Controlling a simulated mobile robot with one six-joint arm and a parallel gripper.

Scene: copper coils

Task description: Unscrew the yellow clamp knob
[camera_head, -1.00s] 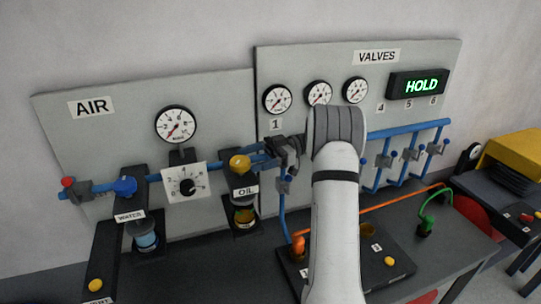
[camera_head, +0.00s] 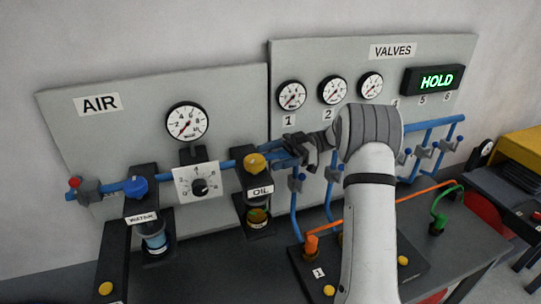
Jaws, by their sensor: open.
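A yellow knob (camera_head: 255,163) sits on top of the unit labelled OIL (camera_head: 259,191), on the blue pipe in front of the grey panel. My gripper (camera_head: 284,152) is just right of this knob, pointing left, with its dark jaws open. It appears empty and apart from the knob, though the small gap is hard to judge. Smaller yellow knobs or buttons show on the black bench plate, one at its front (camera_head: 329,290) and one at its right (camera_head: 402,260). Another is at lower left (camera_head: 106,288). None of them carries a readable clamp label.
A blue knob (camera_head: 135,187) tops the WATER unit, left of a white dial (camera_head: 197,184). A red-tipped valve (camera_head: 75,184) is at the far left. Blue pipes with valves (camera_head: 422,150) stand right of my arm. An orange hose (camera_head: 425,193) crosses the bench. A sign (camera_head: 437,81) reads HOLD.

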